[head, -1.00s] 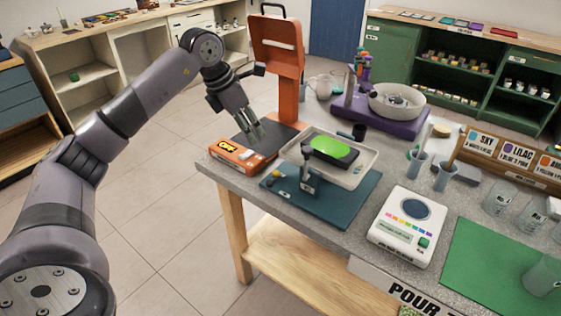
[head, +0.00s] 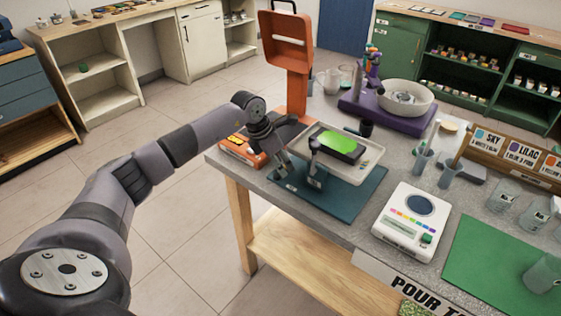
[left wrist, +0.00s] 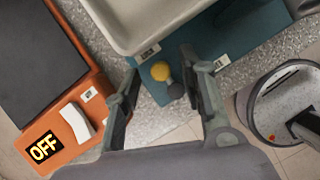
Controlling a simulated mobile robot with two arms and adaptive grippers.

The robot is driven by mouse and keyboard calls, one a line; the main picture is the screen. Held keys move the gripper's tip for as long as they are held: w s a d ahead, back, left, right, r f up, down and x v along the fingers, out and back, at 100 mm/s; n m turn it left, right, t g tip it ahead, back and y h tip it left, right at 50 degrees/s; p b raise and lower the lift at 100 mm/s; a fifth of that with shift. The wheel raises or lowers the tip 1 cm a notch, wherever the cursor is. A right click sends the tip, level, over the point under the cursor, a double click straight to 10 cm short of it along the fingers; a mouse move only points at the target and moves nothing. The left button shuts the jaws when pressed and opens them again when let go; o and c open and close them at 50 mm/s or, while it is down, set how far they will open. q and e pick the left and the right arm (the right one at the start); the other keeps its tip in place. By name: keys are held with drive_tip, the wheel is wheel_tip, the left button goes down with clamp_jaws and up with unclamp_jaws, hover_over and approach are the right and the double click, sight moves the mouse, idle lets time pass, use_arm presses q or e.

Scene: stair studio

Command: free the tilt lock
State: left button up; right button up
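A tilt stand has a teal base (head: 350,206) and carries a pale tray (head: 369,168) near the table's left edge. In the left wrist view a yellow knob (left wrist: 160,71) on a short grey lever (left wrist: 175,90) stands on the teal base, apparently the tilt lock. My left gripper (head: 283,168) is open over the base's near-left corner. In the wrist view its fingers (left wrist: 161,64) are on both sides of the knob; I cannot tell whether they touch it. In the head view the gripper hides the knob. My right gripper is out of view.
A dark upright post (head: 314,160) rises at the tray's near side. A white scale (head: 410,220) stands to the right.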

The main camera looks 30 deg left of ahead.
use_arm(q)
drive_tip(key=shift+f, duration=0.1)
clamp_jaws()
idle(0.5)
